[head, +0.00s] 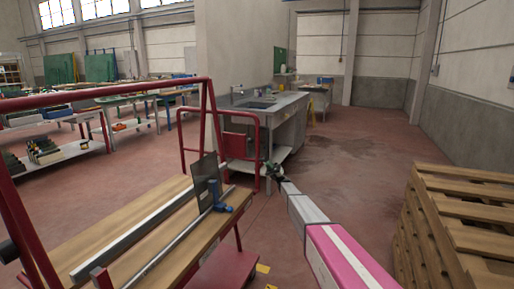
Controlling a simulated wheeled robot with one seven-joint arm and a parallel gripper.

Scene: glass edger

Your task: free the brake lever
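My gripper (272,170) is small and dark at the far end of my arm, in the middle of the head view. It is beyond the right end of a red trolley (205,95), over the floor. I cannot tell whether its fingers are open, or whether it touches anything. I cannot make out a brake lever on the trolley. A bar clamp with blue parts (222,207) lies along the trolley's wooden deck (165,225). A dark upright plate (206,172) stands beside the clamp. The trolley's low red base (232,268) shows below, partly hidden by the deck.
A stack of wooden pallets (455,225) stands close on the right. A grey sink bench (265,110) and a smaller red-framed cart (240,150) are beyond my gripper. Shelved workbenches (65,150) are at the left. The reddish floor (340,150) is open toward the back right.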

